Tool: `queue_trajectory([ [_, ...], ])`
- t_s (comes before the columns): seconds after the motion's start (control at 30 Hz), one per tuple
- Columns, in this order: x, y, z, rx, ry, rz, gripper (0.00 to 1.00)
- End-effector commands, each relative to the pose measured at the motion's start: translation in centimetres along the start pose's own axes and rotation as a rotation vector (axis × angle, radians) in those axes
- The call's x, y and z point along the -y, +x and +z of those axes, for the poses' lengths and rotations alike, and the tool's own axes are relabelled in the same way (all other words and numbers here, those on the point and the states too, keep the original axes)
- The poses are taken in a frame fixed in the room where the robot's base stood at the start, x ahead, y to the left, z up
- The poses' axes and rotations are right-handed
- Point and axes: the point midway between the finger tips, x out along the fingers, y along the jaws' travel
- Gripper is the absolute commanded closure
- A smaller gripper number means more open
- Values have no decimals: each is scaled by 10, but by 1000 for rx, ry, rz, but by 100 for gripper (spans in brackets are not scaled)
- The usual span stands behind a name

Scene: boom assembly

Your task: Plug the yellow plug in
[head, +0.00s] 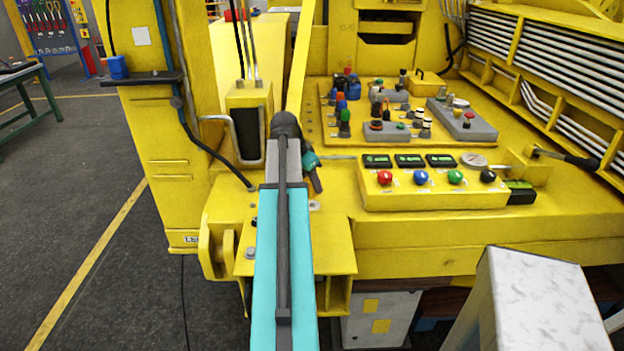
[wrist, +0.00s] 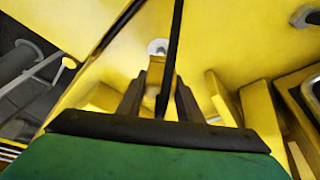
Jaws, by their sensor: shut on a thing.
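My gripper (head: 316,184) is at the end of my arm, low over the yellow deck just left of the control box. In the wrist view my gripper (wrist: 160,105) has its two dark fingers on either side of a narrow yellow-tan piece, which looks like the yellow plug (wrist: 154,88), and is shut on it. A black strip, perhaps its cable (wrist: 174,40), runs up from between the fingers. The plug cannot be made out in the head view. A round grey fitting (wrist: 157,46) lies just beyond the fingertips; I cannot tell whether it is a socket.
The control box (head: 434,198) with coloured buttons stands right of my gripper. Behind it is a panel (head: 400,130) crowded with knobs and connectors. A yellow upright with a grey handle (head: 232,140) is close on the left. A white-topped block (head: 540,300) stands at front right.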

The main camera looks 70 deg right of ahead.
Motion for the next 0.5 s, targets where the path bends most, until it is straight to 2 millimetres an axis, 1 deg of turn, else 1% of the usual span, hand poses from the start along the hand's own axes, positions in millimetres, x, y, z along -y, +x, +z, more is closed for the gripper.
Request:
queue_trajectory([
  [0.03,0,5,2,0,0,0,94],
  [0.2,0,12,5,-1,0,0,94],
  [0.5,0,14,6,-1,0,-1,94],
])
